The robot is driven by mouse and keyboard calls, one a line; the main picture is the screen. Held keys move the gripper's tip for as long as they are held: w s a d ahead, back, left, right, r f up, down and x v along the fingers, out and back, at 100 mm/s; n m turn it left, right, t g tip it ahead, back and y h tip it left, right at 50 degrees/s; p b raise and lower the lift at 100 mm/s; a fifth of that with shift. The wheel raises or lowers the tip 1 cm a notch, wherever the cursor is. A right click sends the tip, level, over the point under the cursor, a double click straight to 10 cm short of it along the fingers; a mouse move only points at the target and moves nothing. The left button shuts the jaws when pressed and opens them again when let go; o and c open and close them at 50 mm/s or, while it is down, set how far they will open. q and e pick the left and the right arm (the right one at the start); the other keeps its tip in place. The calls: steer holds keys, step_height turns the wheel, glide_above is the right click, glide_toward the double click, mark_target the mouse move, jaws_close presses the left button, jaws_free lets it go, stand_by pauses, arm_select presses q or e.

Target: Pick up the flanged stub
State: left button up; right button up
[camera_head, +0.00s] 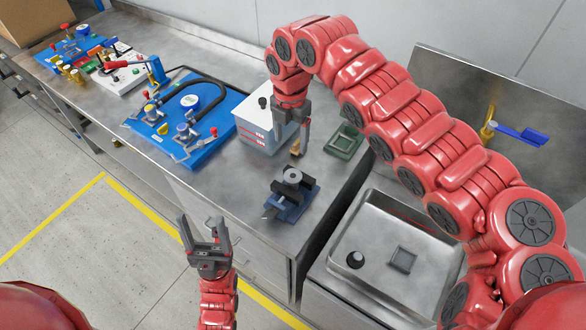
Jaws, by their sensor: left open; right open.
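A grey round flange with a central hole, which looks like the flanged stub (292,175), sits on a small blue vise (297,205) near the bench's front right corner. I cannot tell whether the vise jaws clamp it. My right gripper (290,137) points down beside the grey-white box, behind the vise, and is open. A small brass-coloured piece (295,148) shows near its fingertips; I cannot tell whether they touch. My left gripper (204,227) is open and empty, in front of the bench and apart from the vise.
A grey-white box (262,132) and a green tray (345,141) stand behind the vise. A blue pump board (205,145) lies to the left. A steel sink (345,285) is at the right, with a blue-handled brass valve (518,135) behind it.

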mark_target(292, 175)
steer(key=f+p, duration=0.1)
steer(key=f, duration=0.2)
steer(key=f+p, duration=0.1)
steer(key=f, duration=0.3)
steer(key=f+p, duration=0.1)
steer(key=f, duration=0.3)
steer(key=shift+s, duration=0.25)
steer(key=shift+f+p, duration=0.45)
steer(key=shift+p, duration=0.05)
step_height(292, 175, down, 4)
steer(key=shift+w+d+r+p, duration=0.1)
steer(key=shift+d+r+p, duration=0.05)
steer(key=shift+p, duration=0.6)
steer(key=shift+d+f, duration=0.1)
steer(key=shift+f, duration=0.35)
jaws_close()
